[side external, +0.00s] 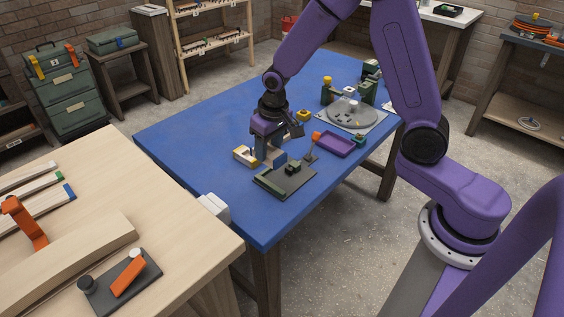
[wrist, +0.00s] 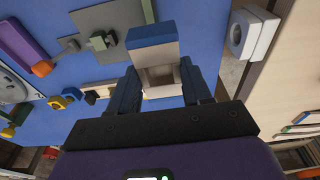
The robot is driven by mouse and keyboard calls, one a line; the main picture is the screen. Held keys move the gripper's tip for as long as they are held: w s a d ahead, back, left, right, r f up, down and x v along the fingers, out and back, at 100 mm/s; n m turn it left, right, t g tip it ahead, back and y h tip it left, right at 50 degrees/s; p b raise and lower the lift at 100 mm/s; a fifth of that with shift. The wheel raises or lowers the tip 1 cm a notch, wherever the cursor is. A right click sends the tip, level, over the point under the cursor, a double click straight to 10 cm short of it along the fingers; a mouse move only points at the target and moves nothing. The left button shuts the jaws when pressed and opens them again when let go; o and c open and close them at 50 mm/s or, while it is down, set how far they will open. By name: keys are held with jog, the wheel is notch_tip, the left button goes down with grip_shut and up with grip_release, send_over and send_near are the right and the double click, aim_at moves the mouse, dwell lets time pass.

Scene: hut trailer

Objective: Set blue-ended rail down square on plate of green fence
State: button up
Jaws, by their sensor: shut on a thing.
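The blue-ended rail (wrist: 152,52) is between the fingers of my gripper (wrist: 160,92), its blue end pointing away from the palm in the wrist view. In the side view my gripper (side external: 268,158) is over the blue table, and the rail's blue end (side external: 281,158) shows beside the fingers. The grey plate (side external: 296,184) lies just in front, with a low green fence (side external: 268,186) along one edge and a dark green block (side external: 292,168) on it. In the wrist view the plate (wrist: 112,18) is beyond the rail, partly covered by it. Whether the rail touches anything is unclear.
A yellow-ended pale piece (side external: 244,154) lies left of my gripper. The blue table (side external: 195,150) is bare at left.

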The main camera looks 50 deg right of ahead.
jog(key=s+d, duration=0.6)
jog(key=s, duration=0.2)
jog(key=w+a, duration=0.2)
jog(key=w, duration=0.1)
jog(key=w+a, duration=0.5)
jog(key=w, duration=0.1)
jog(key=shift+w+a, duration=0.3)
jog(key=shift+w, duration=0.1)
jog(key=w+f, duration=0.3)
jog(key=w, duration=0.1)
jog(key=w+a+f, duration=0.1)
jog(key=w+f, duration=0.1)
jog(key=w, duration=0.2)
jog(key=w+a+f, duration=0.1)
jog(key=w+f, duration=0.2)
jog(key=w, duration=0.1)
jog(key=shift+w+f, duration=0.3)
jog(key=shift+w, duration=0.05)
jog(key=f, duration=0.1)
jog(key=w+f, duration=0.1)
jog(key=f, duration=0.1)
jog(key=shift+a, duration=0.1)
jog(key=shift+f, duration=0.5)
jog(key=shift+f, duration=0.2)
